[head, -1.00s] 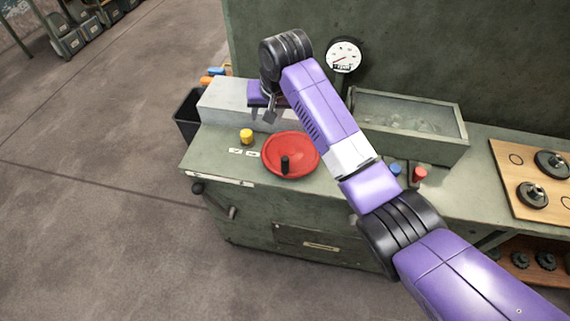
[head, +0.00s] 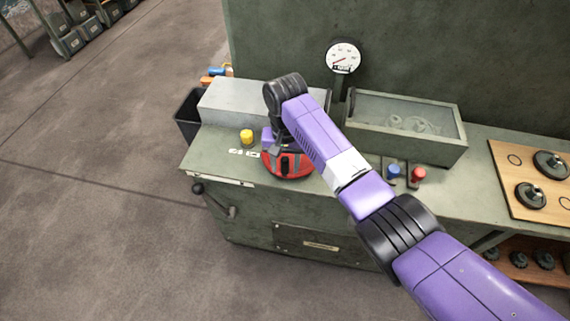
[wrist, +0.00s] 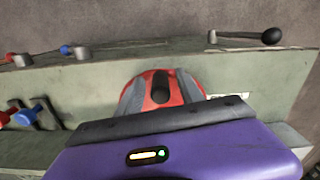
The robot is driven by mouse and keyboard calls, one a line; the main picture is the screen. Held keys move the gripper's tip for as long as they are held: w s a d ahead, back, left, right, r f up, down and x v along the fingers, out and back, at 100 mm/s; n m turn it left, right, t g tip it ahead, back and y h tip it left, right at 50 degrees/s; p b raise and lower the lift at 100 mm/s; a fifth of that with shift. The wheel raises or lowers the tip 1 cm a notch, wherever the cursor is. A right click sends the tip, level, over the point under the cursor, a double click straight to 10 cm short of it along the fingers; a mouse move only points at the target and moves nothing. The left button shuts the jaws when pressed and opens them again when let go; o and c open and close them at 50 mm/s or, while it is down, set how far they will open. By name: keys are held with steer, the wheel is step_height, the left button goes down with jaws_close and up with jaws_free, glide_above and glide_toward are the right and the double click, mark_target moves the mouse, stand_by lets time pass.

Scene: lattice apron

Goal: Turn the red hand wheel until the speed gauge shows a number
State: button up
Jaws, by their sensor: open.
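The red hand wheel (head: 302,168) lies flat on the green bench top in the head view, partly hidden by my gripper (head: 284,160). In the wrist view, the wheel (wrist: 177,93) shows with its upright black handle (wrist: 161,86). Grey finger shapes stand on either side of the handle, with red wheel visible between. My gripper is open, low over the wheel at its handle; I cannot tell whether it touches. The round white speed gauge (head: 343,56) stands behind the bench. Its red needle points to the lower left; its figures are too small to read.
A yellow knob (head: 246,136) sits left of the wheel, a grey block (head: 230,105) behind it. A glass-topped box (head: 405,130) stands right, with blue (head: 394,171) and red (head: 419,174) knobs before it. A black-knobbed lever (head: 198,188) juts from the front.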

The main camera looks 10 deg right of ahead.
steer(key=shift+f, duration=0.3)
jaws_close()
stand_by(1.3)
